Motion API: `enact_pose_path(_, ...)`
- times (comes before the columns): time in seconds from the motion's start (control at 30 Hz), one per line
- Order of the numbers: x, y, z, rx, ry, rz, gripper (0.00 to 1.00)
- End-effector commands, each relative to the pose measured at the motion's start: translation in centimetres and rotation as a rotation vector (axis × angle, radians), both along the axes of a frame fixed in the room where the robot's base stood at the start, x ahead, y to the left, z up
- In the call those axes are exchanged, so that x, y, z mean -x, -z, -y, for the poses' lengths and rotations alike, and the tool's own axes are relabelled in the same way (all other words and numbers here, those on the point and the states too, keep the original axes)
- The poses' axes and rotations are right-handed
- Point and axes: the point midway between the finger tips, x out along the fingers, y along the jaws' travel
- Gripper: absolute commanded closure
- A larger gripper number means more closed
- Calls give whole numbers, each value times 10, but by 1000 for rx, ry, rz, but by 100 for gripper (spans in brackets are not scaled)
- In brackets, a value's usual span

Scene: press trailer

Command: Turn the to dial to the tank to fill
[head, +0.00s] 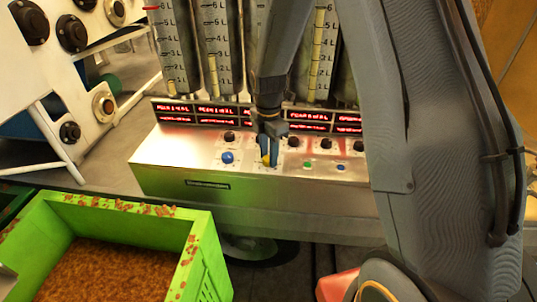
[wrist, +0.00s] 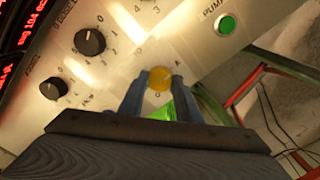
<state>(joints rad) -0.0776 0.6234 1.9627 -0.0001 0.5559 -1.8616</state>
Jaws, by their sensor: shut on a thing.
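My gripper (head: 268,160) reaches down to the sloped metal control panel (head: 190,148). In the wrist view its blue fingers (wrist: 159,88) are shut on a round yellow dial (wrist: 159,77). Small letters, including an A and a G, stand around that dial; its pointer direction cannot be told. Behind the panel stand several upright tanks (head: 219,50) with litre scales.
A blue knob (head: 227,158) and several black knobs (wrist: 89,41) sit near the yellow dial. A green button (wrist: 227,24) marked PUMP is at the upper right of the wrist view. A green crate (head: 201,242) with brown grains stands in front at left.

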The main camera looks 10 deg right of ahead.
Motion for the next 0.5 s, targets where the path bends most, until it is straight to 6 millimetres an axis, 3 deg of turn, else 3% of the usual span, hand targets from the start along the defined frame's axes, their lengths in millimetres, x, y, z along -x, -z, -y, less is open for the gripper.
enact_pose_path(0.5,-2,-2,0,-1,-85,4,92)
